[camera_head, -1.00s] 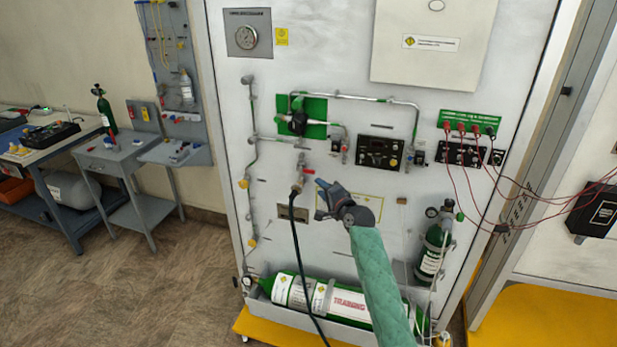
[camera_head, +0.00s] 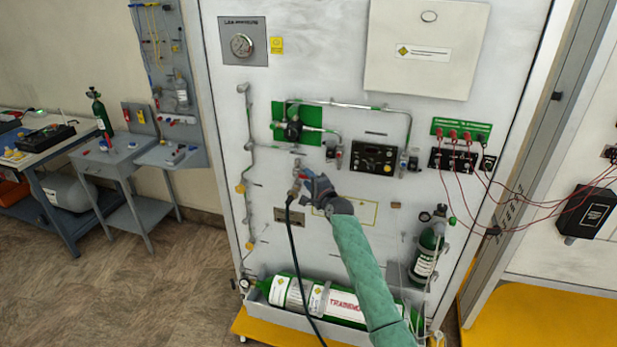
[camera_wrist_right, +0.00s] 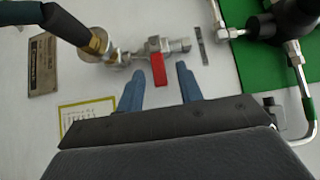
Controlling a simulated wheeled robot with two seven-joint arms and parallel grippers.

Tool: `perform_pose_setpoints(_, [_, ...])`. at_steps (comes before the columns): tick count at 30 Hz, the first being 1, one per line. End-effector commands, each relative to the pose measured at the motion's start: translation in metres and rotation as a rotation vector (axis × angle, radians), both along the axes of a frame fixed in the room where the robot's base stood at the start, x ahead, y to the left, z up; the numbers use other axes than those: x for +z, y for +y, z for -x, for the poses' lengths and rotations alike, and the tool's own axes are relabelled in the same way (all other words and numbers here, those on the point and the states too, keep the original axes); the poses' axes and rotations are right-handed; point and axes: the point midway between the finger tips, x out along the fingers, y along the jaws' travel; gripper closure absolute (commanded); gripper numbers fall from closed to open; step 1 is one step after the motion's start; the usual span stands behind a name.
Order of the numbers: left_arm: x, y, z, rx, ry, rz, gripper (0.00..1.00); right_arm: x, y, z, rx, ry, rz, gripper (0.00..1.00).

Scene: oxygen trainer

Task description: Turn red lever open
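The red lever (camera_wrist_right: 158,69) sits on a metal valve (camera_wrist_right: 150,48) on the white panel. In the right wrist view it hangs down from the valve, between and just beyond the fingertips. My right gripper (camera_wrist_right: 160,80) is open, with its blue fingers apart on either side of the lever; contact cannot be made out. In the head view my right gripper (camera_head: 306,178) is at the valve, with the green-sleeved arm coming up from below, and it mostly hides the lever. My left gripper is not in view.
A dark hose (camera_head: 294,250) runs from the valve down the panel, left of my gripper. A green block with a black fitting (camera_head: 293,130) and metal pipes sits above. Red cables (camera_head: 470,180) hang at right. A training cylinder (camera_head: 310,297) lies below.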

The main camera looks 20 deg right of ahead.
Motion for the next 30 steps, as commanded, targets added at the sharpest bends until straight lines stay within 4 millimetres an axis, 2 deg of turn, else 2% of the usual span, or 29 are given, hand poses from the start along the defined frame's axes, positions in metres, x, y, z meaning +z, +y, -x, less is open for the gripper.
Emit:
perform_pose_setpoints(9, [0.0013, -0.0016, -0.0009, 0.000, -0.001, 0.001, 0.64, -0.0005, 0.0006, -0.0031, 0.000, 0.000, 0.000, 0.64])
perform_pose_setpoints(11, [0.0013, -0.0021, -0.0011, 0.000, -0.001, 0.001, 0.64, -0.0004, 0.0007, -0.0030, 0.000, 0.000, 0.000, 0.73])
perform_pose_setpoints(15, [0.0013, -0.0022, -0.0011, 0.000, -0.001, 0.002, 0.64, -0.0004, 0.0006, -0.0029, 0.000, 0.000, 0.000, 1.00])
perform_pose_setpoints(23, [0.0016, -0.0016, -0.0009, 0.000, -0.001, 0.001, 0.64, 0.0004, 0.0009, -0.0029, 0.000, 0.007, 0.008, 1.00])
perform_pose_setpoints(30, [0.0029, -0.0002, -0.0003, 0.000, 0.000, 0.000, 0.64, 0.0057, 0.0014, -0.0031, 0.001, 0.057, 0.081, 1.00])
